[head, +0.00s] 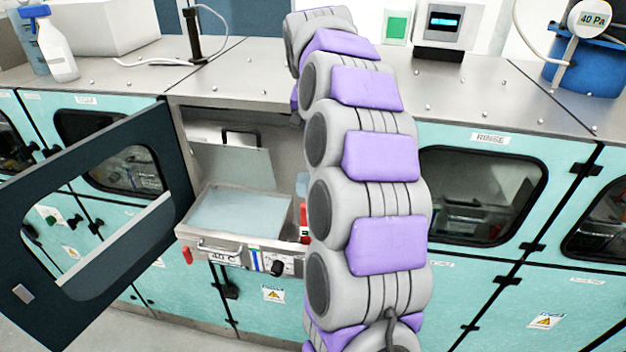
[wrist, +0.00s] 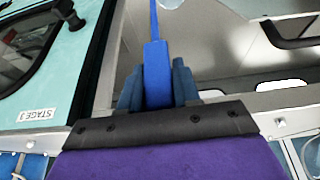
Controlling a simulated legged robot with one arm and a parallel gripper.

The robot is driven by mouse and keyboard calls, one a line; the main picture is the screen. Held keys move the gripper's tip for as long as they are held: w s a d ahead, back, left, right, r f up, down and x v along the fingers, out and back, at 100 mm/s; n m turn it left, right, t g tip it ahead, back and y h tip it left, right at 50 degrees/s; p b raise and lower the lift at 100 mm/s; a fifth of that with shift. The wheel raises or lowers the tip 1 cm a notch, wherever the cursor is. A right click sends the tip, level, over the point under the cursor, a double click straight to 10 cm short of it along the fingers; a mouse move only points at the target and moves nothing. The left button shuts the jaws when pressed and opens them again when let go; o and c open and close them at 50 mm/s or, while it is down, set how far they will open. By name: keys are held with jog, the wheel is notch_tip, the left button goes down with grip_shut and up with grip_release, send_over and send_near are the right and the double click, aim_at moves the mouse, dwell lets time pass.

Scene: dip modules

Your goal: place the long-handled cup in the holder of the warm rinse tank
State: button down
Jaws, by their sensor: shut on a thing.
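A steel tank (head: 190,231) filled with clear liquid stands in the open cabinet bay in the head view. Its front carries a "40 C" label, a metal handle and a black knob. A raised lid (head: 235,168) stands behind it. In the wrist view, my gripper (wrist: 158,88) is shut on a long blue handle (wrist: 155,55), which points away from my wrist. The cup at the handle's far end is not clearly seen. My arm hides the gripper in the head view and covers the tank's right side. I cannot make out the holder clearly.
A dark cabinet door (head: 95,178) stands open at the left of the bay. A closed "RINSE" door (head: 485,190) is on the right. A spray bottle (head: 58,50) and a display box (head: 447,25) stand on the steel counter (head: 480,90). In the wrist view, a "STAGE 3" panel (wrist: 50,60) is close on the left.

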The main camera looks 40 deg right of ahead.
aim_at(303, 179)
notch_tip(303, 179, down, 18)
jog(key=d, duration=0.2)
jog(key=shift+d, duration=0.25)
jog(key=c, duration=1.1)
grip_release()
jog(key=shift+s+d, duration=0.1)
jog(key=shift+d, duration=0.1)
jog(key=o, duration=0.3)
jog(key=shift+a+r, duration=0.1)
jog(key=shift+a, duration=0.3)
